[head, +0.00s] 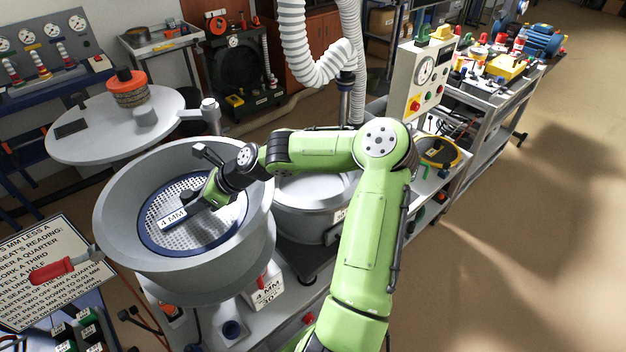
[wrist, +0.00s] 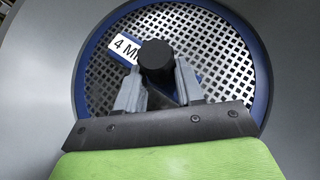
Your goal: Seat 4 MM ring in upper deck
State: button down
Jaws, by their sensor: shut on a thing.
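The 4 MM ring is a round perforated screen with a blue rim (head: 147,232) and a white "4 MM" label. It lies inside the wide grey bowl-shaped deck (head: 112,215), low in the funnel. In the wrist view the ring (wrist: 215,45) fills the middle, with the deck's grey wall (wrist: 40,70) around it. My gripper (head: 208,192) reaches down into the deck over the ring. In the wrist view my gripper (wrist: 157,85) is shut on a black round knob (wrist: 156,55) in front of the mesh. Whether the rim is fully seated is hard to tell.
A second lidded grey vessel (head: 310,195) stands right of the deck. A red-handled tool (head: 52,270) and a printed sign (head: 45,290) are at left. Open floor (head: 500,280) lies right.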

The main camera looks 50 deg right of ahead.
jog(key=shift+f, duration=0.1)
jog(key=c, duration=0.6)
grip_release()
jog(key=shift+f, duration=0.1)
jog(key=p+v, duration=0.2)
jog(key=v, duration=1.4)
jog(key=shift+w+a+p, duration=0.1)
jog(key=shift+p, duration=0.3)
